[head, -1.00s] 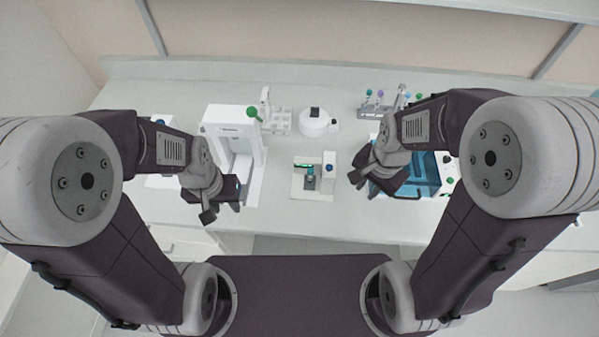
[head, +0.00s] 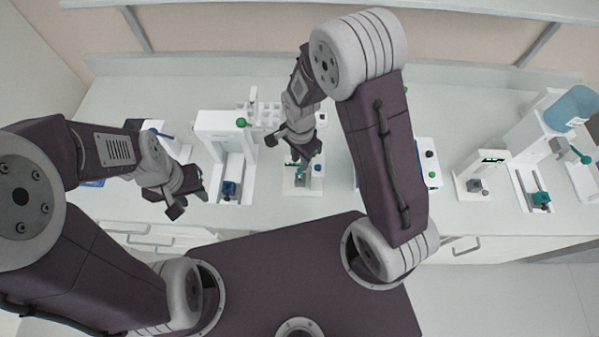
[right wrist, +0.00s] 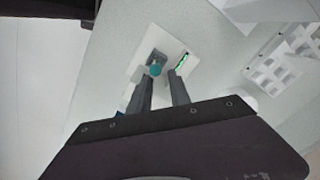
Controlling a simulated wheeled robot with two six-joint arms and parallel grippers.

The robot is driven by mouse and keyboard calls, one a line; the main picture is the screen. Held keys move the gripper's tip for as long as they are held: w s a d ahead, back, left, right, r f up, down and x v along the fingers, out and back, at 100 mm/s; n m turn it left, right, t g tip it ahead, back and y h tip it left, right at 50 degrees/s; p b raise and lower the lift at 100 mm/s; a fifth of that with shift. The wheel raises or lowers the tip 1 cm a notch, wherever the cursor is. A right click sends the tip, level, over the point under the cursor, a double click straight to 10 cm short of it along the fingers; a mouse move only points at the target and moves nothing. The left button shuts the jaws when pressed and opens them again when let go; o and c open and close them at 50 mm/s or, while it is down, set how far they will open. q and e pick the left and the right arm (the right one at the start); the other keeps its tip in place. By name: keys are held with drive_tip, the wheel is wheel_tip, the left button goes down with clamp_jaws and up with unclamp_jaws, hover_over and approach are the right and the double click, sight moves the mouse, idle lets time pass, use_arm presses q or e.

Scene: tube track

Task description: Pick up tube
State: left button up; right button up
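A tube with a teal cap (right wrist: 155,69) stands in the grey holder of a small white device (right wrist: 138,74) with a green display. The device also shows in the head view (head: 289,187), where my right arm partly hides the tube. My right gripper (right wrist: 163,76) is above the device with its two fingers apart and nothing clearly held between them. The cap appears near the tip of the left-hand finger; whether they touch I cannot tell. My right gripper also shows in the head view (head: 303,157). My left gripper (head: 190,204) is open and empty near the bench's front edge.
A tall white device (head: 222,125) with a green knob stands left of the right gripper. A white rack (head: 266,114) is behind it. More white devices (head: 470,185) and a blue container (head: 573,108) stand at the right.

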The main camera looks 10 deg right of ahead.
drive_tip(key=f, duration=0.2)
drive_tip(key=s+f+p, duration=0.1)
drive_tip(key=shift+s+f, duration=0.1)
drive_tip(key=shift+f, duration=0.7)
drive_tip(key=shift+w+f, duration=0.2)
drive_tip(key=shift+w, duration=0.05)
clamp_jaws()
drive_tip(key=shift+s, duration=0.15)
drive_tip(key=shift+r, duration=0.15)
drive_tip(key=shift+r, duration=0.35)
wheel_tip(320, 180, up, 9)
drive_tip(key=b, duration=0.1)
